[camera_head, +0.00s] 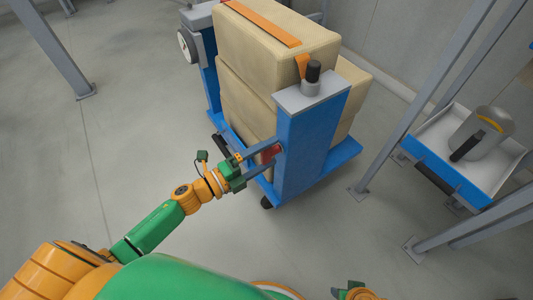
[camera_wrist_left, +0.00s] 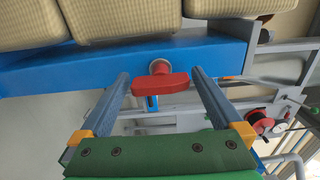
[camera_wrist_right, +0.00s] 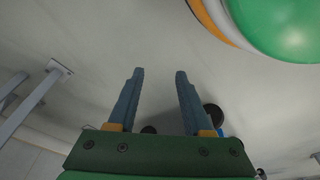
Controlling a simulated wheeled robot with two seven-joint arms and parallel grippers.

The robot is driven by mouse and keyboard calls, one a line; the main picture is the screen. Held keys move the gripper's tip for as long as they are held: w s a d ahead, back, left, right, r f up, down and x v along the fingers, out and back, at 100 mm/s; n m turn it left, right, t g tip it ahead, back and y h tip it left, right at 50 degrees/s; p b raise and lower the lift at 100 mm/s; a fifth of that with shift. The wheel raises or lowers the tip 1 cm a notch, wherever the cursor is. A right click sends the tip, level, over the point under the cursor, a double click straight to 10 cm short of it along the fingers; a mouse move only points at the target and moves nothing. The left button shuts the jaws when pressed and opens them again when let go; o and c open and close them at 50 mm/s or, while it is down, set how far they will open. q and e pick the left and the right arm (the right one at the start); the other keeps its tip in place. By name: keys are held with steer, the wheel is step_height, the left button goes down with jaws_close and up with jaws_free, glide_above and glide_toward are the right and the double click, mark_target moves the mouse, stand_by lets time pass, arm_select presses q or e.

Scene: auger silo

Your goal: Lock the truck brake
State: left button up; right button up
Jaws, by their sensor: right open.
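The blue truck (camera_head: 305,150) stands ahead of me, loaded with stacked tan sacks. Its brake is a red handle (camera_head: 270,152) on the near face of the blue post. In the left wrist view the red handle (camera_wrist_left: 160,86) is a short bar on a round stem, lying crosswise. My left gripper (camera_head: 258,160) is open in front of it, with one finger on each side of the bar. I cannot tell whether a finger touches it. My right gripper (camera_wrist_right: 160,71) is open and empty, pointing at bare floor; only a bit of it shows at the bottom of the head view.
An orange strap (camera_head: 258,22) crosses the top sack (camera_head: 285,45). A grey stand with a blue-fronted tray (camera_head: 445,168) holding a metal scoop (camera_head: 480,130) is at the right. A grey post (camera_head: 55,50) stands at the far left. The floor left of the truck is clear.

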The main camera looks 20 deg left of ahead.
mark_target(262, 158)
arm_select(q)
steer(key=shift+s+a, duration=0.15)
steer(key=shift+s, duration=0.1)
steer(key=p+v, duration=0.1)
steer(key=v, duration=0.5)
steer(key=shift+s+a, duration=0.15)
steer(key=shift+s, duration=0.1)
arm_select(e)
steer(key=shift+s+d+f, duration=0.15)
steer(key=shift+s+f, duration=0.4)
steer(key=shift+f, duration=0.3)
